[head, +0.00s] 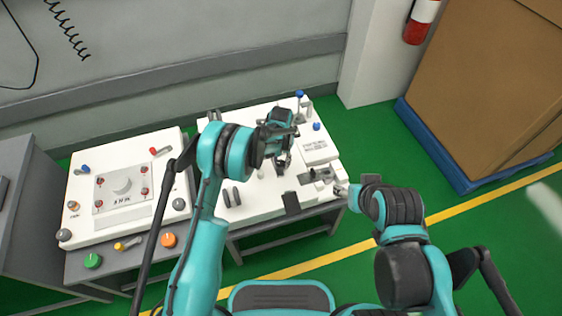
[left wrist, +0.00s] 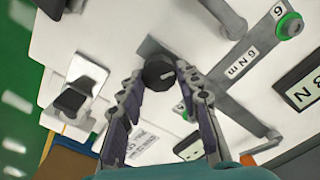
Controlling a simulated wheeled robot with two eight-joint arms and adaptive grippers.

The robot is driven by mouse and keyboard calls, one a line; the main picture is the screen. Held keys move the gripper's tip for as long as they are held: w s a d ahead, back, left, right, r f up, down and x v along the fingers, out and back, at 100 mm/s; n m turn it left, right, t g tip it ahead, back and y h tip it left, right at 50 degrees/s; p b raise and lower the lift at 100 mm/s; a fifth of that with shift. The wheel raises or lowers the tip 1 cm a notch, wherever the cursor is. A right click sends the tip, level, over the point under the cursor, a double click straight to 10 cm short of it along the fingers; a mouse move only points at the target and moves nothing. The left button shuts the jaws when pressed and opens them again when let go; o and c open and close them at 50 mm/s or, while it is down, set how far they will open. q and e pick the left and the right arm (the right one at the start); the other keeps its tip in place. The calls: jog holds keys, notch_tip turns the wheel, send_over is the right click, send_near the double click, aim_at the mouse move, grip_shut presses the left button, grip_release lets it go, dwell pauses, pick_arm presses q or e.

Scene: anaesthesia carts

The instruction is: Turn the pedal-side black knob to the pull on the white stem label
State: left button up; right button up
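A dark round knob (left wrist: 159,74) with a small white mark on its face shows in the left wrist view, on the white cart top (head: 240,198). My left gripper (left wrist: 160,79) points down at it, one finger on each side, with narrow gaps seeming to remain; contact is not clear. In the head view the left gripper (head: 283,152) hides the knob. A grey bar (left wrist: 228,82) beside the knob carries a "6 N m" label (left wrist: 242,63). I cannot make out a white stem label for certain.
A black pedal-like block (left wrist: 75,98) stands left of the knob in the left wrist view. A green round part (left wrist: 289,26) is at upper right. Another white panel (head: 150,196) with coloured knobs is left in the head view. A large brown box (head: 490,80) stands at right.

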aim_at(281, 163)
pick_arm(q)
jog(key=shift+c, duration=0.8)
jog(key=shift+n+b, duration=0.3)
jog(key=shift+n, duration=1.7)
jog(key=o, duration=1.1)
jog(key=shift+o, duration=0.2)
jog(key=shift+r, duration=0.1)
notch_tip(281, 163, up, 12)
jog(key=shift+a, duration=0.1)
